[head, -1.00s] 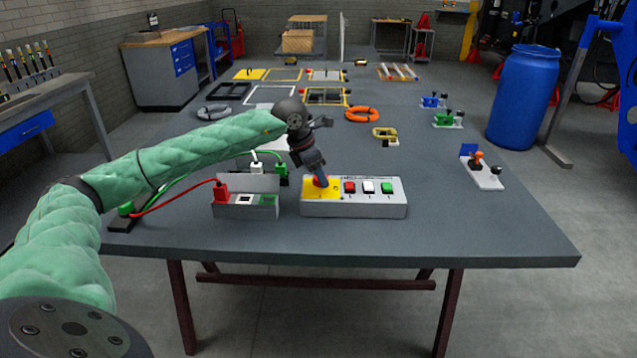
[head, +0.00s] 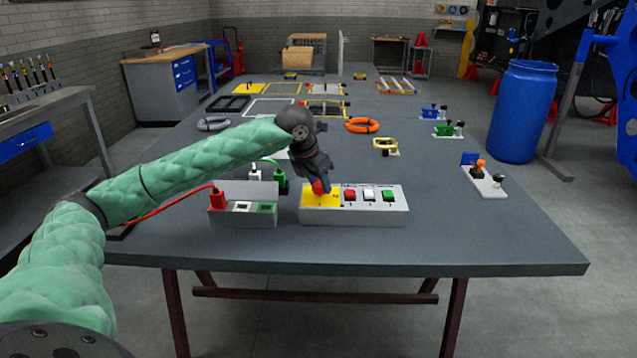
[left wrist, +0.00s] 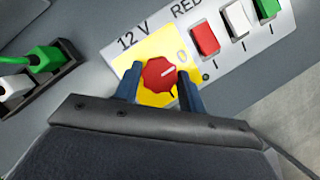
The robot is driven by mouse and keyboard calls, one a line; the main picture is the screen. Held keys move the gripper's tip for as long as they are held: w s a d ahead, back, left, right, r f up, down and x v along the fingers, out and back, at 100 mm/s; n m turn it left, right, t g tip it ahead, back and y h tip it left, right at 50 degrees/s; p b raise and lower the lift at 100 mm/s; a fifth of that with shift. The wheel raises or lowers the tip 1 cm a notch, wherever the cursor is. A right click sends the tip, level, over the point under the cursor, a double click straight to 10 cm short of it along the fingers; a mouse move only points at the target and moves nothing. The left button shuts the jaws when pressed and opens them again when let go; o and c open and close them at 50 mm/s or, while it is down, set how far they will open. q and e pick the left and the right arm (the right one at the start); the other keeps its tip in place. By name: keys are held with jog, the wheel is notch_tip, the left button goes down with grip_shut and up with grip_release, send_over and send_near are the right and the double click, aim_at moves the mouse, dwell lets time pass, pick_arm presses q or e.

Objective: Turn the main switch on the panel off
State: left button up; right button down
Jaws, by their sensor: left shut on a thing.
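The panel (head: 375,216) is a grey box near the table's front edge. The main switch (left wrist: 159,75) is a red rotary knob on a yellow plate (left wrist: 146,48) at the panel's left end. My left gripper (head: 320,188) comes down on it from above; in the left wrist view its two blue fingers (left wrist: 158,88) stand on either side of the knob, shut on it. The knob's white mark points up and right, towards the "0" on the plate. Red, white and green rocker switches (head: 368,195) sit to its right. My right gripper is not in view.
A small joystick block (head: 487,183) is on the right. An orange ring (head: 361,125) and several frames lie farther back.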

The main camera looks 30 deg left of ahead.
pick_arm(q)
jog(key=o, duration=1)
jog(key=shift+c, duration=0.2)
jog(key=v, duration=0.7)
jog(key=shift+r+b, duration=0.35)
jog(key=shift+b, duration=0.1)
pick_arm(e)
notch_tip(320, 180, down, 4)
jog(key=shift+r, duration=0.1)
pick_arm(q)
jog(key=shift+s, duration=0.15)
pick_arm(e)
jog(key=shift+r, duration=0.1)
